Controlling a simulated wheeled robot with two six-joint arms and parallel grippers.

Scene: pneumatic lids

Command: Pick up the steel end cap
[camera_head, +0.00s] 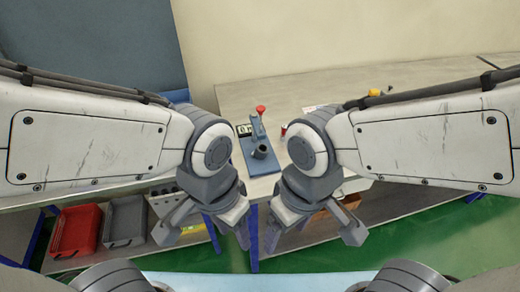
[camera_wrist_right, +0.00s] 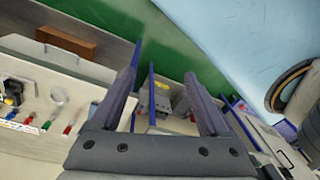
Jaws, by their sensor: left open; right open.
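I cannot make out the steel end cap for certain in either view. A grey-blue bench press (camera_head: 258,150) with a red knob stands on the bench, between my two arms in the head view. My left gripper (camera_head: 209,229) is open and empty in front of the bench edge, left of the press. My right gripper (camera_head: 313,236) is open and empty in front of the bench, right of the press. In the right wrist view its two fingers (camera_wrist_right: 162,64) are spread, with nothing held between them.
The bench top (camera_head: 290,95) runs back to the right. A red bin (camera_head: 76,230) and a grey bin (camera_head: 124,221) stand on a shelf at left. Small coloured items (camera_wrist_right: 47,124) lie on a surface in the right wrist view.

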